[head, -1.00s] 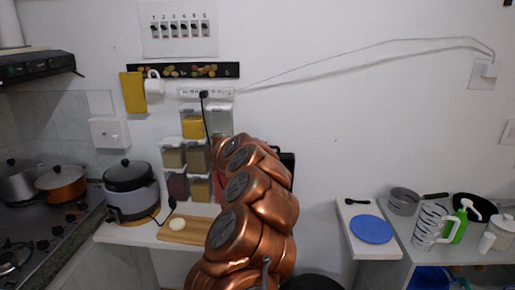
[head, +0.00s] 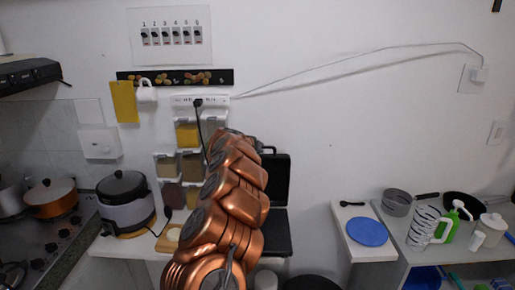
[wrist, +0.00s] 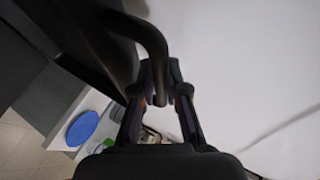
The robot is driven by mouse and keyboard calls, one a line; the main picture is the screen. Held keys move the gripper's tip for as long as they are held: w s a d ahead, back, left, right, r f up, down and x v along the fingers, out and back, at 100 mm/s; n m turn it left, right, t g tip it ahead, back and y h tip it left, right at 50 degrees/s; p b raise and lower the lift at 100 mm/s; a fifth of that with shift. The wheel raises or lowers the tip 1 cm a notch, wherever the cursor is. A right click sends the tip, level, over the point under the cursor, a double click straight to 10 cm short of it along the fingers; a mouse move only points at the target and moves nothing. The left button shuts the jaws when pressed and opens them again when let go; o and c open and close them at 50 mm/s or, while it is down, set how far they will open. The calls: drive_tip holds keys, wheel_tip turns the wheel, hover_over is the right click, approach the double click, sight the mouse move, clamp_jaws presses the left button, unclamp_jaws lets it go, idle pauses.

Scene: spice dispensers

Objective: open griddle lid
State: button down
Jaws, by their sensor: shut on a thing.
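The black griddle stands open behind my copper arm in the head view. Its lid (head: 283,180) is raised to near upright, and its dark lower part (head: 276,232) lies below on the counter. Part of the griddle is hidden by my arm. In the wrist view the lid's curved black handle (wrist: 150,35) runs down between the fingers of my gripper (wrist: 160,95), which is shut on it. The dark lid (wrist: 75,35) fills the upper left there. My gripper is mostly hidden behind the arm in the head view.
Spice dispensers (head: 188,134) hang on the wall left of my arm. A rice cooker (head: 126,200) stands on the counter to the left. A blue plate (head: 367,232) lies on a white shelf to the right. Bare wall lies right of the lid.

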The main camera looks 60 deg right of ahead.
drive_tip(key=shift+w+a+r, duration=0.1)
drive_tip(key=shift+w, duration=0.25)
drive_tip(key=c, duration=1.4)
unclamp_jaws()
drive_tip(key=shift+w+a, duration=0.1)
drive_tip(key=shift+c, duration=0.2)
drive_tip(key=shift+o, duration=1.3)
drive_tip(key=shift+s, duration=0.35)
drive_tip(key=v, duration=1.1)
drive_tip(key=shift+a+r, duration=0.15)
drive_tip(key=shift+a, duration=0.2)
